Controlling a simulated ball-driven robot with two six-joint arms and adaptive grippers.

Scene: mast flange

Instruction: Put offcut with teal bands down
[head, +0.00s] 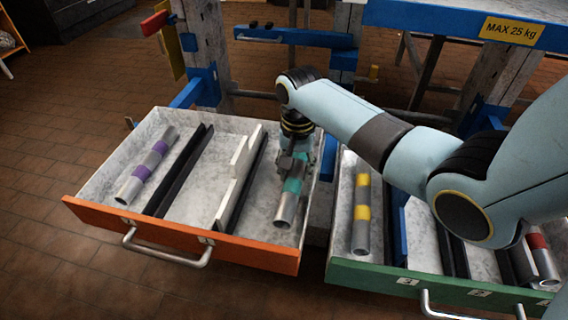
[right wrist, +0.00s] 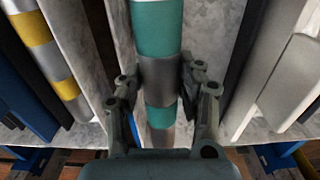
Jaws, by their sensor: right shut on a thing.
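The offcut with teal bands (head: 285,207), a grey tube with two teal bands, is at the right side of the orange-fronted drawer (head: 180,238). It lies lengthwise between the black divider and the drawer's right wall. In the right wrist view the offcut (right wrist: 158,40) runs between my fingers. My right gripper (head: 294,166) comes down from above and is shut on it, one finger on each side. I cannot tell whether the tube rests on the drawer floor. My left gripper is not in view.
A purple-banded tube (head: 148,170) lies at the left of the orange drawer. White and black dividers (head: 240,175) stand between. The green-fronted drawer (head: 390,282) holds a yellow-banded tube (head: 361,230) and a red-banded tube (head: 540,258). A blue-edged bench (head: 460,20) stands behind.

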